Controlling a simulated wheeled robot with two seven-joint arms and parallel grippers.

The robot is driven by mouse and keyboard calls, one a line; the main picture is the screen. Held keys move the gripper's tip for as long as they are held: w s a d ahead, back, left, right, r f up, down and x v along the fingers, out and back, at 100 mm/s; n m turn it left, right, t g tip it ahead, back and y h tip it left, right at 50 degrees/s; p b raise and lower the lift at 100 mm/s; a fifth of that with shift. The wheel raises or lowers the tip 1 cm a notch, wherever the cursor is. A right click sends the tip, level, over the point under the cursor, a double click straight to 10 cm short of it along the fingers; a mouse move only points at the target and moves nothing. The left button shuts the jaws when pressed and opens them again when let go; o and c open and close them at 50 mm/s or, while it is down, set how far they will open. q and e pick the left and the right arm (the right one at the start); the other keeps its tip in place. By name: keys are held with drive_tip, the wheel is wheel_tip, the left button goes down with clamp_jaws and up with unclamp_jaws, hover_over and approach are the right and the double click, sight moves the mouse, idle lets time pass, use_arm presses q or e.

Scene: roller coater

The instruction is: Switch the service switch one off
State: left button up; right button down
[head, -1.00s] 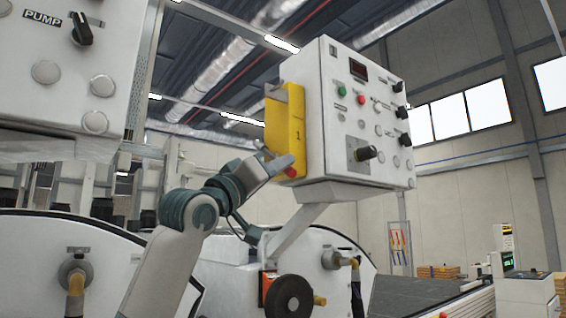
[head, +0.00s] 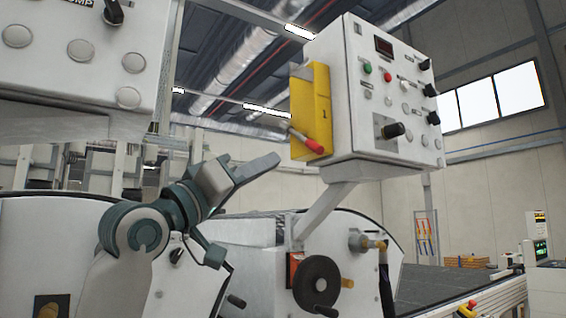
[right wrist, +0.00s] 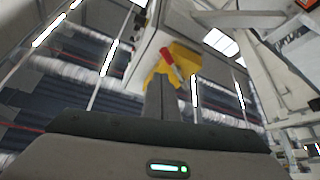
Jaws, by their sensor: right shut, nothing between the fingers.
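The service switch is a yellow box (head: 318,92) on the left side of a white control box (head: 362,75). Its lever ends in a red handle (head: 318,146) and points outward, low on the yellow face. My right gripper (head: 270,163) is shut and empty, left of and below the red handle, with a visible gap between them in the head view. In the right wrist view the red handle (right wrist: 168,63) and yellow box (right wrist: 184,62) appear just beyond my shut fingers (right wrist: 160,82). My left gripper is out of view.
A white panel with a black knob (head: 114,12) and round buttons hangs at the upper left. A handwheel (head: 317,283) sits on the machine below the control box, under its support arm (head: 330,208). Open air lies between my gripper and the switch.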

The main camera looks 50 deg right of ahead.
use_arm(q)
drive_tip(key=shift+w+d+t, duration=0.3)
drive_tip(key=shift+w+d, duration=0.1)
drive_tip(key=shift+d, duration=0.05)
use_arm(e)
drive_tip(key=shift+v, duration=1.9)
drive_tip(key=shift+s+r, duration=0.1)
drive_tip(key=shift+s, duration=0.05)
